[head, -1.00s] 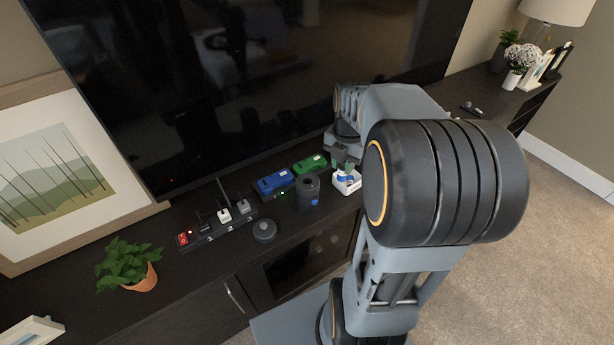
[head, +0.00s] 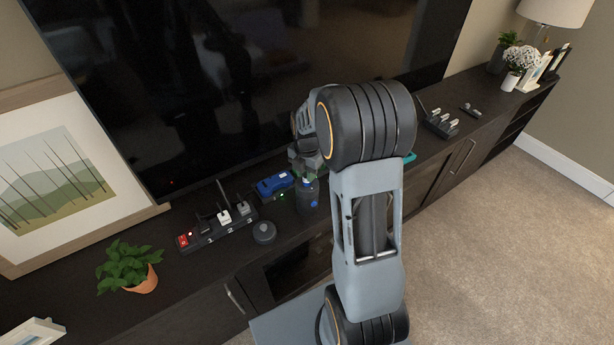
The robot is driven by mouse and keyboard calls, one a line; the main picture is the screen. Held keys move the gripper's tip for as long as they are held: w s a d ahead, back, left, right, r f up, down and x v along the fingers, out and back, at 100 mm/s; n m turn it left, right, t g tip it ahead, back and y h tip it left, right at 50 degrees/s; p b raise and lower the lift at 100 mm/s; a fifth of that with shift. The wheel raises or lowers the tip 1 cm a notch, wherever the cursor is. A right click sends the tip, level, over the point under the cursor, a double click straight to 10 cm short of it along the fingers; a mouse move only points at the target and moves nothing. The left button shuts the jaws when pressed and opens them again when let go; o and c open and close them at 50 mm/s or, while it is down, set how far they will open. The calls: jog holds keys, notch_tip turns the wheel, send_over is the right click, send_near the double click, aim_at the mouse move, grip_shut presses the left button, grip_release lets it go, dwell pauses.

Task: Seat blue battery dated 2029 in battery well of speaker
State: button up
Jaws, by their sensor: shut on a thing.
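The speaker appears to be the dark upright cylinder (head: 307,197) on the cabinet top, with a small blue mark on its front. My gripper (head: 308,174) points down directly over its top. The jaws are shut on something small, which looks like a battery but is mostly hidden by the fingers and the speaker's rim. I cannot read a date on it, nor tell whether it is inside the well or just above. A round dark grey cap-like disc (head: 264,232) lies to the left of the speaker.
A blue box-shaped device (head: 275,184) stands close behind the speaker. A power strip with plugs (head: 218,226) lies left, and a potted plant (head: 128,267) farther left. The large TV screen (head: 240,80) rises behind.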

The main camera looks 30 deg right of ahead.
jog(key=shift+f, duration=1)
jog(key=shift+f, duration=0.15)
jog(key=o, duration=0.9)
